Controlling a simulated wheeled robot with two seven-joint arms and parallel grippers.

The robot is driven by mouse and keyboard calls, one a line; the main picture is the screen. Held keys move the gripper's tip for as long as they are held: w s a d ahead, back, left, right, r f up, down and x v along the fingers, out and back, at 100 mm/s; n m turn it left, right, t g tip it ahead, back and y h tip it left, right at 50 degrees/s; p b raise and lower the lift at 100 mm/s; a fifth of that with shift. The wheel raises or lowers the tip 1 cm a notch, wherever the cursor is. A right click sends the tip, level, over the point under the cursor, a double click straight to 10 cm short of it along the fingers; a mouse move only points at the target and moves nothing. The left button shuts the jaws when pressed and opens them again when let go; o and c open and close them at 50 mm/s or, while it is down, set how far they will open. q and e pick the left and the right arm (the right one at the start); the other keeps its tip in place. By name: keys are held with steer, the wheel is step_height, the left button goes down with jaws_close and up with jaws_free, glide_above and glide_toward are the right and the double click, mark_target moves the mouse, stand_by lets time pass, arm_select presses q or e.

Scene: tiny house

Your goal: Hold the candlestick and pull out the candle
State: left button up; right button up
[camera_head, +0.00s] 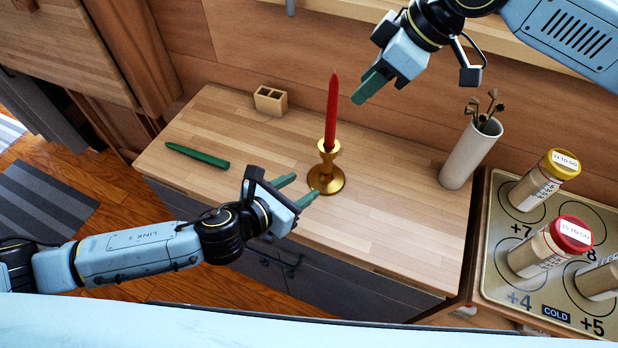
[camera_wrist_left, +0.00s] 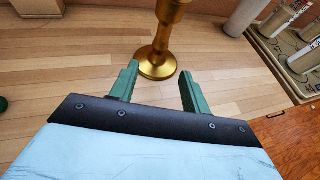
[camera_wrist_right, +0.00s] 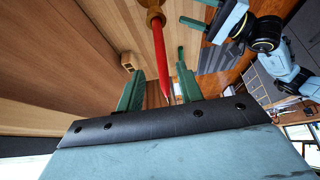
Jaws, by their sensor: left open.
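A red candle (camera_head: 332,112) stands upright in a gold candlestick (camera_head: 327,178) on the wooden counter (camera_head: 240,205). My left gripper (camera_head: 302,189) is open and empty, just left of and in front of the candlestick's base. In the left wrist view the candlestick (camera_wrist_left: 158,62) stands just beyond the gap between the fingers. My right gripper (camera_head: 371,87) is open, to the right of the candle's upper part. In the right wrist view the candle (camera_wrist_right: 161,55) shows in the gap between the fingers, and neither finger is seen closed on it.
A green stick-like object (camera_head: 197,155) lies on the counter at left. A small wooden holder (camera_head: 270,101) stands at the back. A white vase (camera_head: 470,155) with dried stems stands at right, beside a tray (camera_head: 497,245) of jars. The counter around the candlestick is clear.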

mark_target(327, 163)
arm_select(q)
steer(key=x, duration=1.3)
